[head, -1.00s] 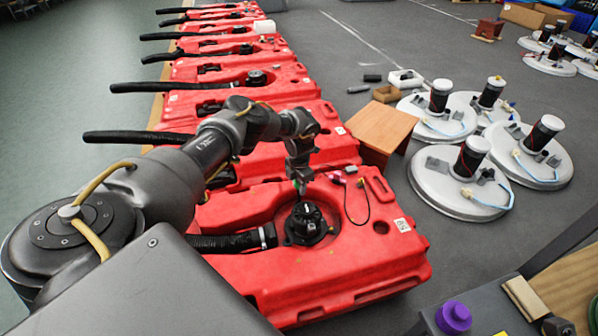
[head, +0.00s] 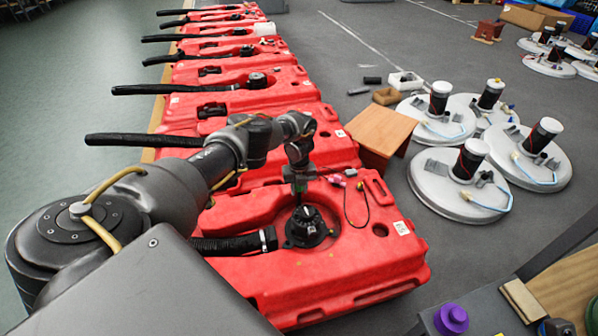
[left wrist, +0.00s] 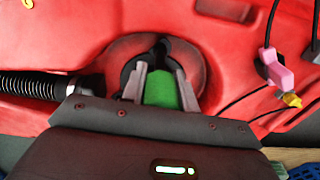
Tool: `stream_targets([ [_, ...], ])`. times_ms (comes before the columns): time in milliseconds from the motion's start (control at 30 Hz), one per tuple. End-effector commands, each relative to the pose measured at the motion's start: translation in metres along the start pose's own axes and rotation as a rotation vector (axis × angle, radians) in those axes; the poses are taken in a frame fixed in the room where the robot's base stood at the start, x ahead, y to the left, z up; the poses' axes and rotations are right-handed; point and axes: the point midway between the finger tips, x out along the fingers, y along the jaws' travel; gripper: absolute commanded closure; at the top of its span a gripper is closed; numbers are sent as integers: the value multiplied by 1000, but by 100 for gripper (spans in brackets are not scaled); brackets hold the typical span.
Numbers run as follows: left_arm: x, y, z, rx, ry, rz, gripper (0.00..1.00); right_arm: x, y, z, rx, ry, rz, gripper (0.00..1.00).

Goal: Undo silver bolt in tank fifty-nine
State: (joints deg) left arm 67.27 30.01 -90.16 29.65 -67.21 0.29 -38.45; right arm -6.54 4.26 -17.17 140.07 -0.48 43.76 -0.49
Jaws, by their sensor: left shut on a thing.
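The nearest red tank (head: 350,268) carries a white label (head: 401,227) whose number I cannot read. A round black fitting (head: 306,228) sits in its recess, with a black corrugated hose at its left. In the left wrist view the black fitting (left wrist: 128,73) shows just beyond the fingertips. My left gripper (head: 299,197) points down right above the fitting; whether it touches it I cannot tell. In the left wrist view its fingers (left wrist: 161,76) are closed around a green thing (left wrist: 161,93). I cannot make out a silver bolt. My right gripper is not in view.
A pink connector (head: 337,180) on a thin black cable lies on the tank right of the gripper. More red tanks (head: 285,96) line up behind. A wooden stool (head: 383,128) and white round lids (head: 435,185) stand on the floor at right. A purple knob (head: 451,319) is near front.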

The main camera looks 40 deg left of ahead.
Motion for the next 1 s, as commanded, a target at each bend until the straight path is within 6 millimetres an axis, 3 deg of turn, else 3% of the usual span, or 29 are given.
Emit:
stream_targets([
  [133, -1, 0, 0, -159, 0, 0, 100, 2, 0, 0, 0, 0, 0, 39],
  [533, -1, 0, 0, -250, 0, 0, 100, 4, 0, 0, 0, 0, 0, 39],
  [800, -2, 0, -1, -839, 2, -1, 100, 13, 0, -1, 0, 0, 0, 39],
  [1000, -2, 0, -1, -1068, 0, 0, 100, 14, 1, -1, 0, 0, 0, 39],
])
